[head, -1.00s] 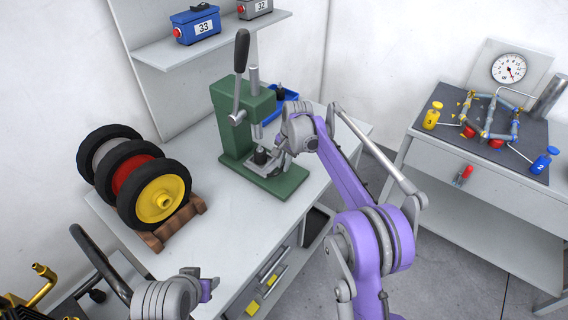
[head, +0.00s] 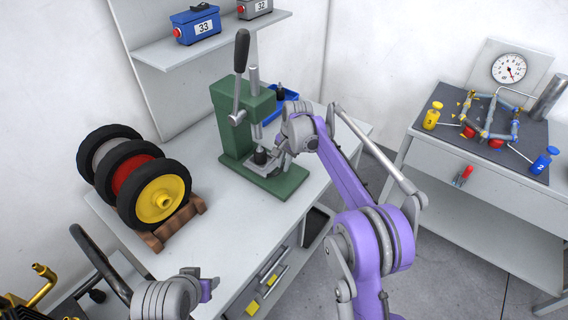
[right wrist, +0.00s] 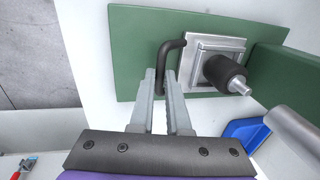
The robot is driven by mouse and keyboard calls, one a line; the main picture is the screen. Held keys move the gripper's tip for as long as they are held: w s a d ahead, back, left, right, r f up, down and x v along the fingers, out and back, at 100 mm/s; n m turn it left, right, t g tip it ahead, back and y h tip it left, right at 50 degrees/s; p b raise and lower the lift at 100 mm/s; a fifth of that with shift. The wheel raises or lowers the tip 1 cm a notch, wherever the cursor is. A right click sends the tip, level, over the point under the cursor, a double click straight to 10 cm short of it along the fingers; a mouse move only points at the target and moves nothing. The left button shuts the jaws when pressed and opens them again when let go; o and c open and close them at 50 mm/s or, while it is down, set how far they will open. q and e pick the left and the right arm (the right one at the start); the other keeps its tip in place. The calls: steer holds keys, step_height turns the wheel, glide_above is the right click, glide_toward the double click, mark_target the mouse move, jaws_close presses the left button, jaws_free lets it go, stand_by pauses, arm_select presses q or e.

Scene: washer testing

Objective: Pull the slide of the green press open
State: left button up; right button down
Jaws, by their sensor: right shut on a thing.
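The green press (head: 243,115) stands on the workbench in the head view, its long grey lever with a dark grip (head: 240,60) upright. In the right wrist view its green base (right wrist: 136,50) carries a metal slide plate (right wrist: 200,75) with a dark cylinder (right wrist: 222,72) on it. A dark bent handle (right wrist: 166,55) sticks out from the slide. My right gripper (right wrist: 167,78) is shut on this handle, with its fingers on either side of it. In the head view the right gripper (head: 280,157) is partly hidden by its own wrist. My left gripper (head: 207,287) is at the bottom, away from the press.
A rack with several wheel-like reels (head: 135,180) stands left of the press. A blue bin (head: 280,103) is behind it. A shelf (head: 215,38) holds numbered boxes above. A second table (head: 500,180) with a gauge stands at right.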

steer(key=shift+s+d, duration=0.15)
steer(key=shift+d, duration=0.1)
arm_select(q)
steer(key=f+b, duration=0.1)
steer(key=s+f+b, duration=0.1)
steer(key=f+b, duration=0.1)
steer(key=f, duration=0.1)
steer(key=shift+s, duration=0.25)
arm_select(e)
steer(key=s+d, duration=0.4)
steer(key=d, duration=0.1)
steer(key=s+d, duration=0.2)
steer(key=d, duration=0.1)
steer(key=shift+s+d, duration=0.2)
steer(key=shift+s, duration=0.2)
steer(key=c, duration=0.9)
jaws_free()
arm_select(q)
steer(key=shift+w+r+p, duration=0.15)
steer(key=shift+r+p, duration=0.2)
arm_select(e)
steer(key=r, duration=0.3)
steer(key=d+r, duration=0.1)
steer(key=r, duration=0.3)
steer(key=s+r, duration=0.1)
steer(key=r, duration=0.2)
steer(key=shift+s+d+r, duration=0.1)
steer(key=shift+d+r, duration=0.25)
